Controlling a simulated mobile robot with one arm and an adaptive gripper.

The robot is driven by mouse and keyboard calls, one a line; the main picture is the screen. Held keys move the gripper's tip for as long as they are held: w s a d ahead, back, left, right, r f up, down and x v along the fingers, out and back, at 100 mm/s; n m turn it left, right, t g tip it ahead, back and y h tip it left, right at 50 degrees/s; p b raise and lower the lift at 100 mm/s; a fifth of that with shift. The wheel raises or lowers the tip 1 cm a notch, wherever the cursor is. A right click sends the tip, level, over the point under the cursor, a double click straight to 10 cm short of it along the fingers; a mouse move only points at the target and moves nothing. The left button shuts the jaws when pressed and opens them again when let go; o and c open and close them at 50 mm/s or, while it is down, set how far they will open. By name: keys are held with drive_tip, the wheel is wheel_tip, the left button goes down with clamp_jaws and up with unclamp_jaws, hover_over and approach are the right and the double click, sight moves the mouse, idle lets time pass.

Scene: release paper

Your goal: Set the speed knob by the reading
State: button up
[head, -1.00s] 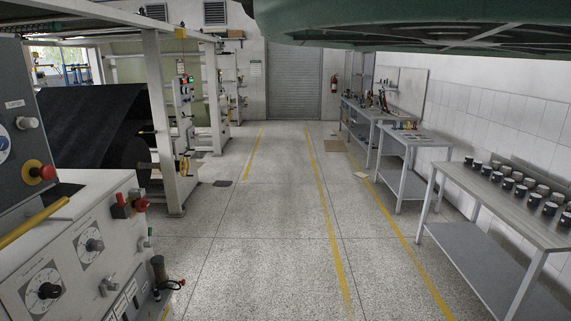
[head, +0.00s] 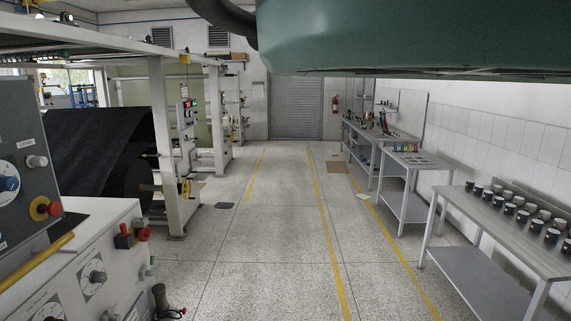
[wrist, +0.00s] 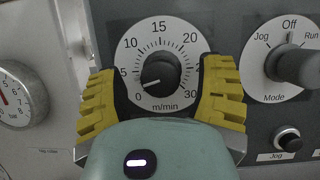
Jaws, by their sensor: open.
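In the wrist view the speed knob (wrist: 160,76) is black and sits at the centre of a white dial (wrist: 131,47) marked 0 to 30 m/min. Its white pointer line aims to the lower left, between the 0 and 5 marks. My gripper (wrist: 163,84) is open, with one yellow-padded finger on each side of the dial. The fingers look apart from the knob; their depth relative to it is hard to tell. The gripper body hides the area below the dial. In the head view my gripper does not show.
In the wrist view a Mode knob (wrist: 295,66) and a Jog button (wrist: 289,139) lie right of the dial; a round bar gauge (wrist: 16,94) is at the left.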

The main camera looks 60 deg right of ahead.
drive_tip(key=shift+w+a+r, duration=0.15)
drive_tip(key=shift+w+r, duration=0.15)
drive_tip(key=shift+w, duration=0.1)
drive_tip(key=shift+f, duration=0.1)
clamp_jaws()
idle(0.4)
